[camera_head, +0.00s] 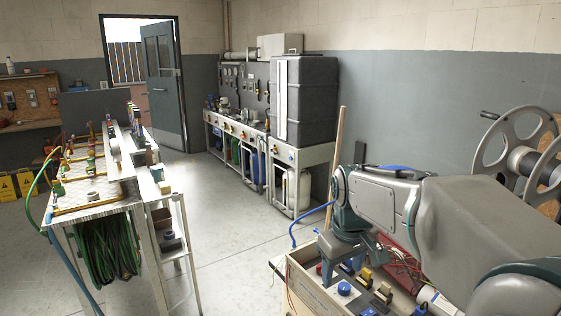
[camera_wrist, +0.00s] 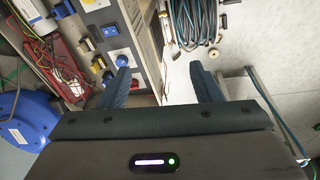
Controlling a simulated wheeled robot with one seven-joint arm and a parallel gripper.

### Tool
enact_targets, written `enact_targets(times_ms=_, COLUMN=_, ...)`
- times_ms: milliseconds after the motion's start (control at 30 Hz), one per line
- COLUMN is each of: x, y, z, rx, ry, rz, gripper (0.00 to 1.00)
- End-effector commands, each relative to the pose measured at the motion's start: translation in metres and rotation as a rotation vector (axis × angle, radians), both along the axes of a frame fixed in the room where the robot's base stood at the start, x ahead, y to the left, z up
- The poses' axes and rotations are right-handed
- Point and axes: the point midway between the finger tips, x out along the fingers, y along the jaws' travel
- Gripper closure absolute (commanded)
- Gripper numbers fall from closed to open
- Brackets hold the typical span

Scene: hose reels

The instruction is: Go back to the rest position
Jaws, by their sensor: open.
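My arm reaches in from the right of the head view, over a wooden-sided bench (camera_head: 318,289) with switches and knobs. My gripper (camera_wrist: 162,75) shows in the wrist view with its two blue fingers spread wide. Nothing is between them. The panel with a blue knob (camera_wrist: 120,57) and a blue switch (camera_wrist: 110,31) lies beyond the left finger. The pale floor shows beyond the right finger.
A metal hose reel (camera_head: 488,158) stands at the right by the wall. A table with pipes and valves (camera_head: 95,192) stands at the left, green hoses (camera_head: 107,250) hanging under it. A counter (camera_head: 312,155) lines the back wall. The floor (camera_head: 225,220) between is clear.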

Motion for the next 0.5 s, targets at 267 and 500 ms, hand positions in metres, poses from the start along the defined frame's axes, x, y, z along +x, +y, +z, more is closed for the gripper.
enact_targets(times_ms=267, x=-0.085, y=-0.012, z=-0.022, rx=0.039, ry=-0.039, rz=-0.223, gripper=0.41)
enact_targets(times_ms=500, x=-0.143, y=-0.019, z=-0.05, rx=0.086, ry=-0.062, rz=-0.382, gripper=0.41)
